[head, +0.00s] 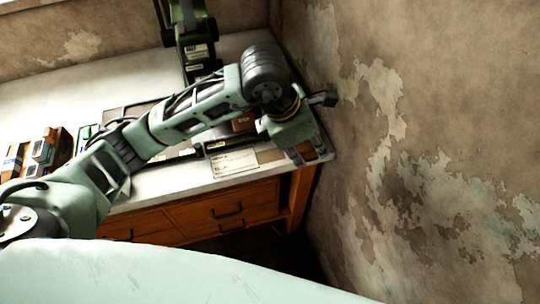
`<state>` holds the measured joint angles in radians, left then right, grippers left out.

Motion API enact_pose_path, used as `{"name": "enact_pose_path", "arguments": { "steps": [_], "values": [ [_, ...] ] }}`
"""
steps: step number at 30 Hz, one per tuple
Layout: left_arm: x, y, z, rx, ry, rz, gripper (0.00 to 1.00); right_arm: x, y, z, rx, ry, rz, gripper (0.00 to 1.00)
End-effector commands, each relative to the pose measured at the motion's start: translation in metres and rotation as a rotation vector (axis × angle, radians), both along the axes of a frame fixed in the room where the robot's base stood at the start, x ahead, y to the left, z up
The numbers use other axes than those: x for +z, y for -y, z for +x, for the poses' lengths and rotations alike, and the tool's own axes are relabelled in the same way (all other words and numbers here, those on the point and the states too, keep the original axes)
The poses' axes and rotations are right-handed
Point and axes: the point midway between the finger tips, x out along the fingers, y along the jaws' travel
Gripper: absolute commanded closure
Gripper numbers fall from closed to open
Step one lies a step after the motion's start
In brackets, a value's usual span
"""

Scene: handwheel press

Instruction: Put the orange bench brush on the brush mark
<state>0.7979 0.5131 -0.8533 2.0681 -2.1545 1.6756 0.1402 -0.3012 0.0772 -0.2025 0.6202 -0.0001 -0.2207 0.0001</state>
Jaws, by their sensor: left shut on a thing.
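My left arm reaches in from the left across the bench. My left gripper (303,156) points down over the right end of the bench top, close to the wall. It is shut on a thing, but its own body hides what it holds. I cannot make out the orange bench brush or the brush mark for certain. A small brown-orange block (243,122) shows just behind my forearm, left of the gripper; I cannot tell what it is. My right gripper is not in view.
A green press (195,40) stands at the back of the bench (60,95). Boxes (42,150) sit at the left. A paper card (234,163) lies near the front edge above the wooden drawers (225,212). A peeling wall (420,130) closes off the right side.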

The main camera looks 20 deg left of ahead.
Motion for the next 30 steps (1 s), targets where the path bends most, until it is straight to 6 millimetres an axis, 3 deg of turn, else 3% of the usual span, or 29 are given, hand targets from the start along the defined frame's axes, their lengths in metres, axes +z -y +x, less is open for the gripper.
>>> {"name": "enact_pose_path", "arguments": {
  "steps": [5,12,18,25,30],
  "values": [
    [-0.014,-0.016,0.009,0.043,-0.003,0.002,1.00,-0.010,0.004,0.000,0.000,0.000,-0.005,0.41],
    [-0.049,-0.064,0.034,0.041,-0.004,0.003,1.00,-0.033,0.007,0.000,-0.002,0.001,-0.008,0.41],
    [-0.068,-0.095,0.050,0.036,-0.002,0.001,1.00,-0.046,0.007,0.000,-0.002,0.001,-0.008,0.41],
    [-0.078,-0.104,0.055,0.033,-0.003,0.001,1.00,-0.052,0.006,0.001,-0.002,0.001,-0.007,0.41],
    [-0.105,-0.104,0.054,0.032,-0.003,0.000,1.00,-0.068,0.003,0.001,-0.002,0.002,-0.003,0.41]
  ]
}}
